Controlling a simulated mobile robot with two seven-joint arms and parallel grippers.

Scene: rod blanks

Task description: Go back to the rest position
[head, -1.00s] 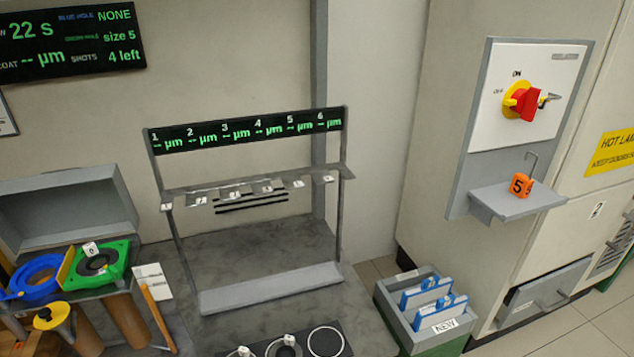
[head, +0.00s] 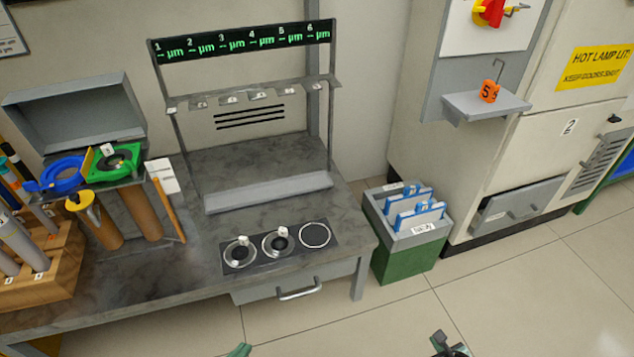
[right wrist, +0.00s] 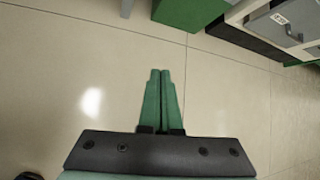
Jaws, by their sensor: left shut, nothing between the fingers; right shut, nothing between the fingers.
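My left gripper shows at the bottom edge of the head view as a small green fingertip (head: 239,351); it is shut and empty, and most of it is cut off by the frame. Part of my right arm's end, dark with green, shows at the bottom right of the head view. In the right wrist view my right gripper (right wrist: 160,75) has its two green fingers together, with nothing between them. It hangs over bare tiled floor, apart from any object.
The workbench (head: 200,275) stands ahead with a gauge rack (head: 250,95), round pads and a wooden rod block (head: 45,275). A green-and-grey bin (head: 405,255) is on the floor beside it. A cabinet (head: 560,140) stands right. The tiled floor in front is clear.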

